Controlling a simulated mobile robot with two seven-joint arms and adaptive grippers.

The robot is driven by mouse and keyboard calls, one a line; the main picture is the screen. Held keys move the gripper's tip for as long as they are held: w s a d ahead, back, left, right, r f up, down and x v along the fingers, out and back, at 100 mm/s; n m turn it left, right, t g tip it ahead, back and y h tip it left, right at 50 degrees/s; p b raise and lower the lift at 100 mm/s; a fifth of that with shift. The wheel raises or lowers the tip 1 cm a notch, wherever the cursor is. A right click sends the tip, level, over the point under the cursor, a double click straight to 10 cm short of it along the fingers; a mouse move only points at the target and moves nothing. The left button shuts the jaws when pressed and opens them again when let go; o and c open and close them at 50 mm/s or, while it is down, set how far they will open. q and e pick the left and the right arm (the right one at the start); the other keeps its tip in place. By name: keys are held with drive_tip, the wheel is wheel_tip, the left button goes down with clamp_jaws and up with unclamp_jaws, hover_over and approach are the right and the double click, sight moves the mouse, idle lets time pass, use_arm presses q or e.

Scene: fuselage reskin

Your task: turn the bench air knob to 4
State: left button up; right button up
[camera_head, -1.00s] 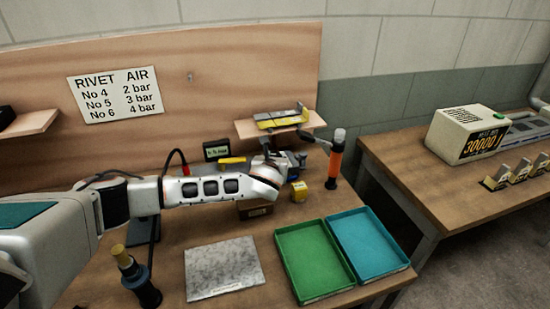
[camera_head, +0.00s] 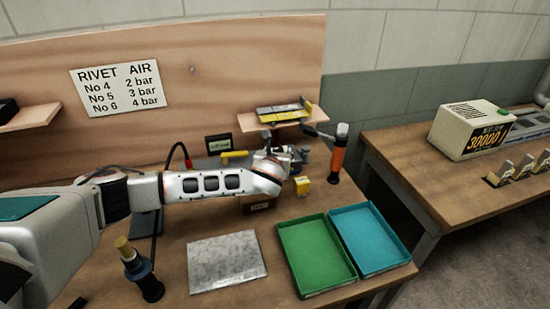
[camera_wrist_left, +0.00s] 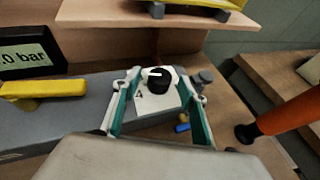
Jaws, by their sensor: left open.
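The bench air knob (camera_wrist_left: 159,80) is black with a white mark on top and sits on a white dial plate (camera_wrist_left: 150,102). A "4" is printed on the plate, at the lower left of the knob. My left gripper (camera_wrist_left: 161,88) is open, its two fingers on either side of the knob. I cannot tell whether they touch it. In the head view my left gripper (camera_head: 294,157) is at the back of the bench, under the small shelf, and hides the knob. A display (camera_wrist_left: 27,54) ends in ".0 bar"; its first digit is cut off. My right gripper is not in view.
A yellow lever or handle (camera_wrist_left: 42,89) lies left of the knob. An orange-handled tool (camera_head: 337,158) stands to the right, near a yellow block (camera_head: 303,186). The shelf (camera_head: 262,121) overhangs behind. A sign (camera_head: 120,89) lists rivet numbers and air pressures.

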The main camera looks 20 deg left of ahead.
use_arm(q)
drive_tip(key=v, duration=1.1)
drive_tip(key=shift+w+a, duration=0.1)
drive_tip(key=shift+a, duration=0.05)
drive_tip(key=shift+c, duration=0.2)
